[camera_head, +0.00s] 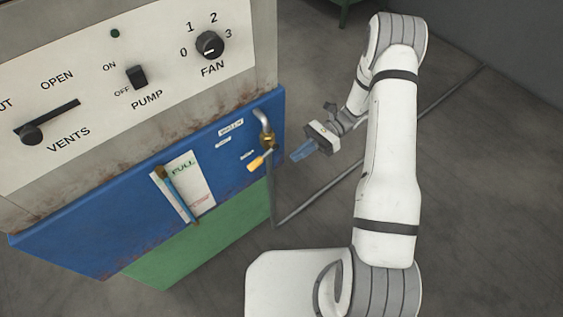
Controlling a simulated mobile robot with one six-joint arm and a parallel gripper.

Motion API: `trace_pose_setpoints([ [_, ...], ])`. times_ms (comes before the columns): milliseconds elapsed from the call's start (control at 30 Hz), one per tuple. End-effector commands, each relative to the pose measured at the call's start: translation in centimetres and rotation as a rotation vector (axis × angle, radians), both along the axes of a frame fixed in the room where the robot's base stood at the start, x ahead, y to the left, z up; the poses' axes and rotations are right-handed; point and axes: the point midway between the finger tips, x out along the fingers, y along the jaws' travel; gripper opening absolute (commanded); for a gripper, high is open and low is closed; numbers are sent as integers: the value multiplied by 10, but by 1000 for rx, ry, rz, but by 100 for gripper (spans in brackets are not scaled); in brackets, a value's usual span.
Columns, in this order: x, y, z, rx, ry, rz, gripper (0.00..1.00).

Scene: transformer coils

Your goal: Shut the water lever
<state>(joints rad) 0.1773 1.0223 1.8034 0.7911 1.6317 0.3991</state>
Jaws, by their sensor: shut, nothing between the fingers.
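The water lever (257,162) is a small yellow handle on a brass valve (268,143) at the right edge of the blue panel. It points left and slightly down from the valve, across the pipe's line. A metal pipe bends over above the valve, and a grey pipe runs down below it. My gripper (297,154) has blue fingers and is shut and empty. It is just right of the valve in the picture, pointing left towards it. A gap shows between the fingertips and the lever; its depth is hard to judge.
The grey cabinet above the blue panel (110,215) carries a vents lever (45,124), a pump switch (136,77) and a fan knob (210,45). A blue pull handle (177,195) sits left of the valve. A pipe (325,190) crosses the floor.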

Motion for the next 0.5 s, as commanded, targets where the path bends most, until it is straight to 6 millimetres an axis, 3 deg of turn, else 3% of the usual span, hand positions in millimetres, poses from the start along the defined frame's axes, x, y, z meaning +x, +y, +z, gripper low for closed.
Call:
trace_pose_setpoints([
  [233, -13, -6, 55, -108, -226, 124, 0],
  [500, -48, -21, 122, -269, -586, 329, 0],
])
